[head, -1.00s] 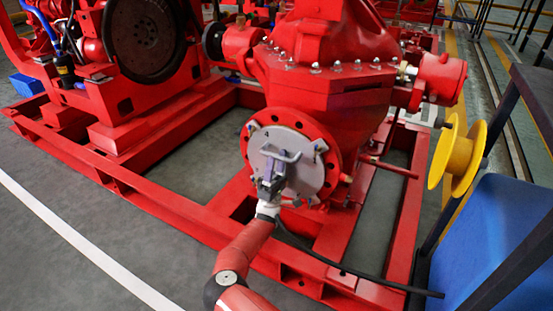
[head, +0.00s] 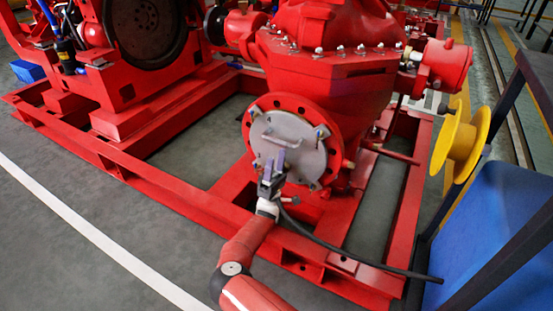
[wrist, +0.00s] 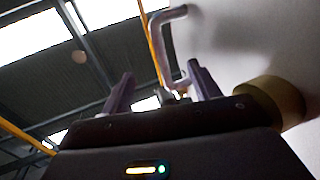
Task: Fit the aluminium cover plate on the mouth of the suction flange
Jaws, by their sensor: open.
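The round grey aluminium cover plate (head: 301,157) sits against the mouth of the red suction flange (head: 254,133), with the flange's bolt-hole ring showing around it. Its bent handle (head: 281,137) stands out from its upper left part. In the wrist view the plate face (wrist: 250,45) fills the right side and the handle (wrist: 160,40) stands beyond the fingers. My gripper (head: 273,161) is open, in front of the plate's lower left part and below the handle. In the wrist view the fingers (wrist: 160,88) are apart with nothing clearly held between them.
Small clamp-like fittings (head: 321,132) sit at the plate's edge. The red base frame (head: 190,215) surrounds the pump. A dark hose (head: 350,255) runs low at the right. A yellow reel (head: 455,145) and a blue panel (head: 485,235) stand further right.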

